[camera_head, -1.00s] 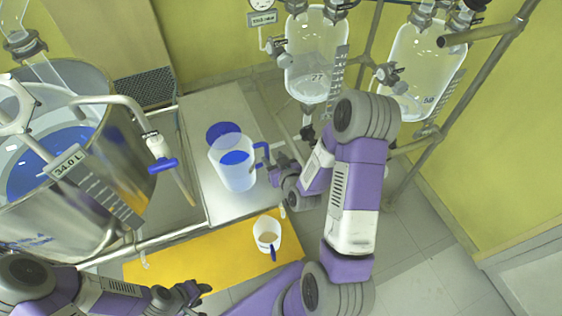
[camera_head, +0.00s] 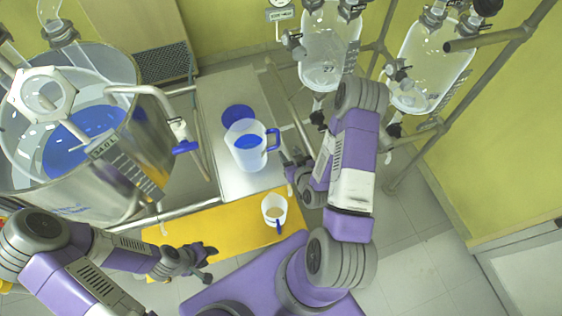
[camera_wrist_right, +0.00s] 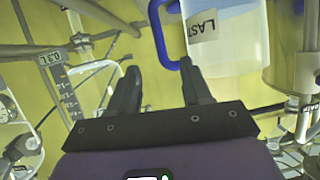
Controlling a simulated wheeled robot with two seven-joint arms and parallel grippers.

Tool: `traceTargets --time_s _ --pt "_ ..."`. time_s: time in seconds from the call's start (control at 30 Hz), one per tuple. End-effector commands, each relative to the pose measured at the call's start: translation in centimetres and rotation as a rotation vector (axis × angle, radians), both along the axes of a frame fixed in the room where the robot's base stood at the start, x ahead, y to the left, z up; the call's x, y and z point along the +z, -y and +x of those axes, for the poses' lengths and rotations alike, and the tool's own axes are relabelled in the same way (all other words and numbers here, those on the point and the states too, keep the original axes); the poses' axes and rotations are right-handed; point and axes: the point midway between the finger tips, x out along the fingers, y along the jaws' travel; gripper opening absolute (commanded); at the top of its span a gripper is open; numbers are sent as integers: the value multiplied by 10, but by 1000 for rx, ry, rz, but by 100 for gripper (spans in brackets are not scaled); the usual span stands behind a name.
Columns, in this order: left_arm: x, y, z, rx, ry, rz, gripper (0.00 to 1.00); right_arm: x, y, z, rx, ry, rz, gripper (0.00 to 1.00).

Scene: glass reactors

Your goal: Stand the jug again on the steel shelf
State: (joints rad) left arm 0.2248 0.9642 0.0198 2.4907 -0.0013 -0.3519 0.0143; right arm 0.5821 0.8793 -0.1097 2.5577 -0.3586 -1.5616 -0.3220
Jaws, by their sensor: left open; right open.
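The jug (camera_head: 247,158) is translucent with a blue handle and blue liquid inside. It stands upright on the steel shelf (camera_head: 240,187), beside a round blue disc. My right gripper (camera_head: 287,163) is open, just right of the handle, with a small gap in the head view. In the right wrist view the jug (camera_wrist_right: 235,45) is at the upper right, with part of a label showing. Its handle is near the tips of my open fingers (camera_wrist_right: 158,78). My left gripper (camera_head: 210,262) is open and empty, over the front edge of the yellow mat.
A white cup (camera_head: 273,207) with a blue handle stands on the yellow mat (camera_head: 215,228). The blue disc (camera_head: 237,115) lies on the shelf behind the jug. A large steel vessel (camera_head: 140,180) with blue liquid is at left. Glass reactors (camera_head: 328,50) hang on pipes behind my right arm.

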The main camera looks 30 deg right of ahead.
Motion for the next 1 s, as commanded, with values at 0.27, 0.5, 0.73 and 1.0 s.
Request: traceTargets --time_s 0.27,0.5,0.73,1.0 --pt "0 0 0 0 0 0 44 -34 -41 -3 73 -183 118 48" --pt "0 0 0 0 0 0 44 -92 -136 -50 184 -667 364 48" --pt "0 0 0 0 0 0 44 -103 -191 -107 215 -1020 491 48" --pt "0 0 0 0 0 0 44 -103 -202 -124 216 -1112 518 48"
